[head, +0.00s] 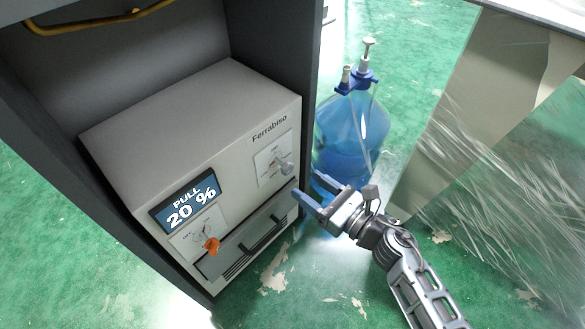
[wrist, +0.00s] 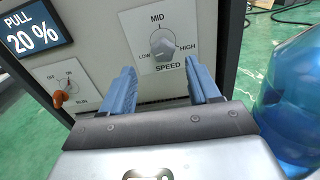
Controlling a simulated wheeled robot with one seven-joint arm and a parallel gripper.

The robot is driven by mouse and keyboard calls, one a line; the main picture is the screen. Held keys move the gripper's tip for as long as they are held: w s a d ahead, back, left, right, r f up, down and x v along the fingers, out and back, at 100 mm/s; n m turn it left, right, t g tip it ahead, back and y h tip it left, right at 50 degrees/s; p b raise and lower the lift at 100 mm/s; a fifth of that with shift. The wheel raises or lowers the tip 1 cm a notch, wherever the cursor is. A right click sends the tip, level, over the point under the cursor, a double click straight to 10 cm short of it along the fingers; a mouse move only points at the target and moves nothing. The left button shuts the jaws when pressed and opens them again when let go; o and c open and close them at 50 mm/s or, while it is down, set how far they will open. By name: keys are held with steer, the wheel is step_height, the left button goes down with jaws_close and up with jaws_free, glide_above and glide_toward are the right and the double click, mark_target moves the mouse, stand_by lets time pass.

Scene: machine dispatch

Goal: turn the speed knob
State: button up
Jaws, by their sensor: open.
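The speed knob (wrist: 165,48) is a grey knob on a white plate marked LOW, MID and HIGH, with SPEED below. In the wrist view its narrow end seems to point up toward MID, though I cannot tell the exact setting. In the head view the knob (head: 285,167) sits at the right of the machine's front, under the name Ferrabiso. My gripper (head: 311,190) is open and empty in front of the machine, a little below and right of the knob. In the wrist view my gripper (wrist: 158,82) has its blue fingers either side of the knob's lower area, apart from it.
The machine (head: 190,125) stands in a dark cabinet. Its display (head: 186,201) reads PULL 20 %. An orange switch (head: 212,244) and a drawer handle (head: 264,235) are on its front. A blue bottle (head: 350,135) stands right of the cabinet, close to my gripper.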

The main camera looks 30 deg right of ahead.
mark_target(290, 171)
steer(key=shift+w+f, duration=0.2)
steer(key=shift+w, duration=0.6)
steer(key=b+x, duration=0.1)
steer(key=x, duration=0.5)
steer(key=shift+w+a, duration=0.1)
steer(key=shift+w, duration=0.25)
steer(key=c, duration=1)
